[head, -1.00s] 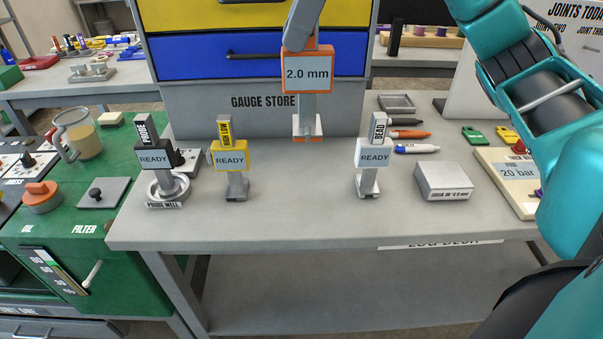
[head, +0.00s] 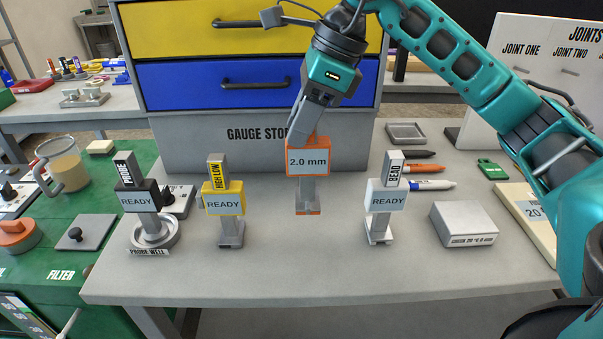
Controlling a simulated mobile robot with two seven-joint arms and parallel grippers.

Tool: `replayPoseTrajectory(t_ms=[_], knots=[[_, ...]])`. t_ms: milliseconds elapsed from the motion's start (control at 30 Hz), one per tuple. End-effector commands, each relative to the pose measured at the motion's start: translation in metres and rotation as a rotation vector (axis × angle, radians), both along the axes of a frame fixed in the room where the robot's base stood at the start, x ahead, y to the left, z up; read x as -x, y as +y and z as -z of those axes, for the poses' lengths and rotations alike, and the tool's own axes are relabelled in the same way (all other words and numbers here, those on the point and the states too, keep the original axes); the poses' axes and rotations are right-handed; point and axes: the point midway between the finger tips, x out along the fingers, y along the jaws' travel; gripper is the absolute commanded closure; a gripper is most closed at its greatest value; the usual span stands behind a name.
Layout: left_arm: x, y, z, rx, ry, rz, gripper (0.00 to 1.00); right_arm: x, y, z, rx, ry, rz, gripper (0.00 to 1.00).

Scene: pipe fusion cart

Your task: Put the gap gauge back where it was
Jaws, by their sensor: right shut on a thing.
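The gap gauge (head: 307,160), taken to be the orange-framed tool reading "2.0 mm", is upright over the middle of the grey bench, in front of the gauge store. My right gripper (head: 308,130) is shut on its top from above; the fingers partly hide that end. Its orange-edged foot (head: 308,212) is close to the bench top, but I cannot tell whether it touches. The gauge store (head: 180,142) has a yellow drawer (head: 190,30) and a blue drawer (head: 190,85), both shut. My left gripper is not in view.
A yellow "HIGH LOW" tool (head: 223,203) and a black "PROBE" tool (head: 138,200) in a round well stand left of the gauge. A white "BEAD" tool (head: 387,198) and a grey block (head: 464,224) are to the right. The front middle of the bench (head: 310,265) is clear.

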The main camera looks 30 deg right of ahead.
Motion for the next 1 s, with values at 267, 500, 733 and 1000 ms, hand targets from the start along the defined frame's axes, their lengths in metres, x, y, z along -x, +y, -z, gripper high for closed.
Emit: replayPoseTrajectory(t_ms=[267,500,733,1000], knots=[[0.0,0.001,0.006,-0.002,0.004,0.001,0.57,0.0,0.0,0.039,-0.001,-0.002,0.001,1.0],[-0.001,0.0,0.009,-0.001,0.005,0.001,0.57,0.0,0.0,0.066,0.0,0.002,0.0,1.0],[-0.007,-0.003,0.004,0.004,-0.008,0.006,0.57,0.0,0.0,0.083,-0.001,-0.003,0.0,1.0],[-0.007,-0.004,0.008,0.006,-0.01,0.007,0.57,0.0,0.0,0.087,-0.001,-0.003,0.0,1.0]])
